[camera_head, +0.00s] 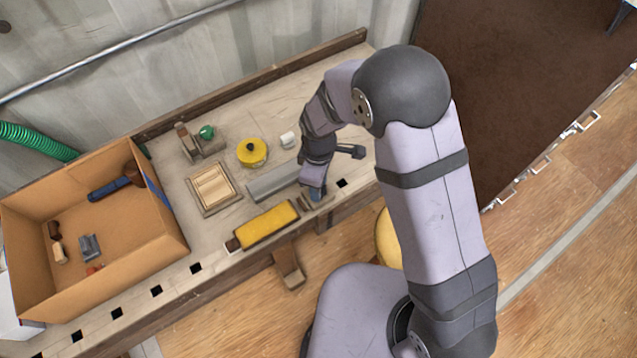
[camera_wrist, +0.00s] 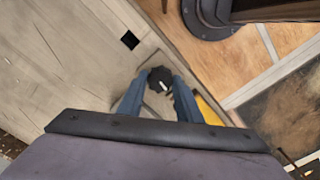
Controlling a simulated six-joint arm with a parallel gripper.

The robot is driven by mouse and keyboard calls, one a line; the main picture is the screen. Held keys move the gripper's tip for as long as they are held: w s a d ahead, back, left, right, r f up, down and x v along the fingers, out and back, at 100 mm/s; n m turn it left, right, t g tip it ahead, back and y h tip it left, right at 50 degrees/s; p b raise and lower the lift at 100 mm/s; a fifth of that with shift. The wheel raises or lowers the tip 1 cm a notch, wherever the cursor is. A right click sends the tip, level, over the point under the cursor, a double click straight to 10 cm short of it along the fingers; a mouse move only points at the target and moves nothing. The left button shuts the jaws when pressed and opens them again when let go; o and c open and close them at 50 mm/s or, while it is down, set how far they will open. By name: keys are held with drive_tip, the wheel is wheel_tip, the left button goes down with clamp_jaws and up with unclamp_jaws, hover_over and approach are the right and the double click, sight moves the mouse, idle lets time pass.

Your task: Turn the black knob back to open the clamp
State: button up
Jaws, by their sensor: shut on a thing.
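The black knob (camera_wrist: 160,78) shows in the wrist view between the tips of my two blue fingers. My gripper (camera_wrist: 158,86) is shut on it from above. In the head view my gripper (camera_head: 316,194) points down at the front edge of the bench, and the knob is hidden there by the fingers. Little of the clamp shows around the fingers, and I cannot tell how wide its jaws stand. A yellow block (camera_head: 266,225) lies along the bench edge just left of my gripper.
On the bench (camera_head: 225,229) are a grey bar (camera_head: 273,182), a wooden slatted tray (camera_head: 237,198), a round yellow tin (camera_head: 252,152), a small white piece (camera_head: 288,140) and a green-knobbed device (camera_head: 207,132). A cardboard box (camera_head: 165,216) with several tools stands left.

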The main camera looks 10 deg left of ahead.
idle(0.3)
drive_tip(key=o, duration=1)
drive_tip(key=shift+o, duration=0.2)
drive_tip(key=shift+r, duration=0.1)
drive_tip(key=shift+r+b, duration=0.85)
drive_tip(key=shift+r, duration=2.75)
